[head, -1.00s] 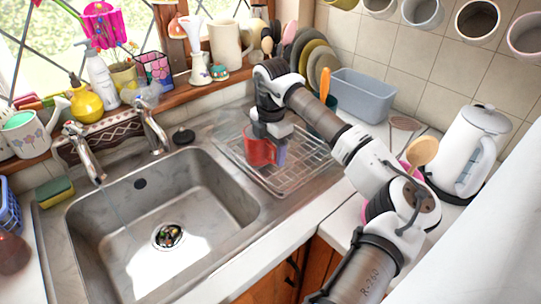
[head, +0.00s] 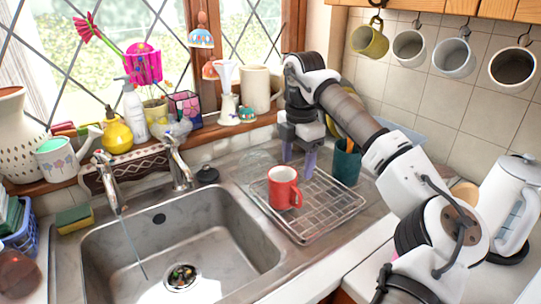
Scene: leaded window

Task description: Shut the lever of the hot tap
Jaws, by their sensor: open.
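Two metal taps stand at the back rim of the sink, a left tap (head: 106,180) and a right tap (head: 178,163). A thin stream of water (head: 134,246) runs from the left tap into the basin. My gripper (head: 299,160) is open and empty, pointing down over the back of the drying rack, well to the right of both taps. A red mug (head: 282,189) stands upright on the rack, apart from the fingers.
The wire drying rack (head: 335,207) sits right of the sink (head: 215,235). A green utensil pot (head: 346,166) is close right of my gripper. The sill behind holds a cream jug (head: 256,90), bottles and ornaments. A white kettle (head: 503,205) stands far right.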

